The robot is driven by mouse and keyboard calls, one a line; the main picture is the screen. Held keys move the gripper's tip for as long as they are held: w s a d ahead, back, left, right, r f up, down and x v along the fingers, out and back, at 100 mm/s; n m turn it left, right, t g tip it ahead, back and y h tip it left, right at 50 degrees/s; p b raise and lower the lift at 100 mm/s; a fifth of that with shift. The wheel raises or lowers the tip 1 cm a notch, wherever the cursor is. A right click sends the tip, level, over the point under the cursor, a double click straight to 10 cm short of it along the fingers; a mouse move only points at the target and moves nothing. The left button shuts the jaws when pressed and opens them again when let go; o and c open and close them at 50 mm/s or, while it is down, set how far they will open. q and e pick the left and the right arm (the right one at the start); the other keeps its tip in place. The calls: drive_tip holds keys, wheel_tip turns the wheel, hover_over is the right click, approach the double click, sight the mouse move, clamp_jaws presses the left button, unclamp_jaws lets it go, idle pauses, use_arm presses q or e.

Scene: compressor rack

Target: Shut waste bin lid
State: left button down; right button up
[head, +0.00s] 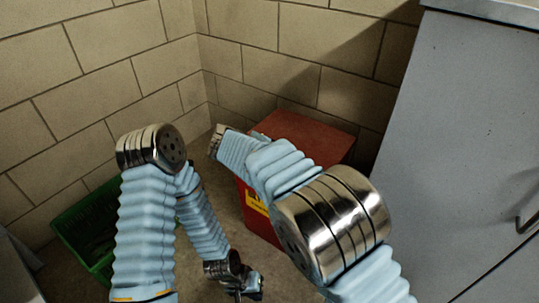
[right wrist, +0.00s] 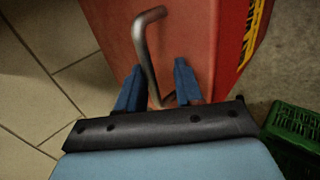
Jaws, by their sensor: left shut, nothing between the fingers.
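The red waste bin (head: 310,138) stands in the wall corner, with a yellow label (head: 258,204) on its front. My right arm crosses in front of it and hides much of its top, so the lid's exact angle cannot be told. In the right wrist view, a bent metal handle (right wrist: 146,46) stands out from a red face of the bin (right wrist: 195,40). My right gripper (right wrist: 158,72) is open, its blue fingers on either side of the handle with gaps visible. My left gripper (head: 249,290) is shut and empty, low over the floor, apart from the bin.
A green crate (head: 92,222) stands on the floor at the left, partly behind my left arm; it also shows in the right wrist view (right wrist: 295,128). A grey cabinet (head: 455,130) fills the right side. Block walls (head: 110,50) close off the back and left.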

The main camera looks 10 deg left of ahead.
drive_tip(key=p+v, duration=0.2)
drive_tip(key=v, duration=1.1)
drive_tip(key=shift+s+a+r, duration=0.15)
drive_tip(key=shift+s+r, duration=0.1)
